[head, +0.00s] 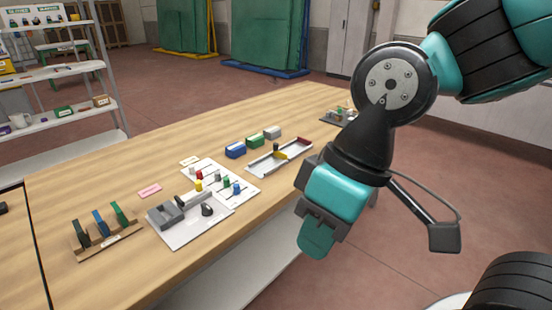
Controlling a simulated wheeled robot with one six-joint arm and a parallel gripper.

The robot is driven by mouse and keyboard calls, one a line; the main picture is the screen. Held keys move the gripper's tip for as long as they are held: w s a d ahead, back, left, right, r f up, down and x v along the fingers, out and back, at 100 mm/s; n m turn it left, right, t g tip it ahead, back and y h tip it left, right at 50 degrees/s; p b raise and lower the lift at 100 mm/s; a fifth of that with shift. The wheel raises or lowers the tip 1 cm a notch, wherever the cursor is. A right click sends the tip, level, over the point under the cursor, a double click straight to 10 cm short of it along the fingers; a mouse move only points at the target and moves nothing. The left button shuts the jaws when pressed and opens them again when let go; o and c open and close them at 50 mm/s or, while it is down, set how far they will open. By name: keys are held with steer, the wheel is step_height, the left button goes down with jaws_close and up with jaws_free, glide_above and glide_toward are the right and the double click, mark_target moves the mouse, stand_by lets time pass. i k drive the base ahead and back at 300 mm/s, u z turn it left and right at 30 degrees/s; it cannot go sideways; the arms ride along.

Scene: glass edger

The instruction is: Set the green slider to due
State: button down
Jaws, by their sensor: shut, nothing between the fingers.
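A small green slider knob (226,183) stands on a white board (247,198) in the middle of the wooden table. It sits between a grey knob (217,176) and a blue knob (236,188). The board's markings are too small to read, so I cannot tell which position the green slider is at. My gripper (316,242) is shut and empty. It points down at the right, in front of the table's near edge in the picture, well apart from the board.
A grey fixture on a plate (188,236) lies in front of the board. A white tray (262,169) and blue, green and grey blocks (255,140) are behind it. A wooden rack (105,247) with coloured upright pieces stands at left. A shelf (65,122) is farther back.

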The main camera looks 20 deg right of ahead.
mark_target(227, 183)
steer(key=z, duration=0.2)
steer(key=i, duration=1.15)
steer(key=u, duration=0.45)
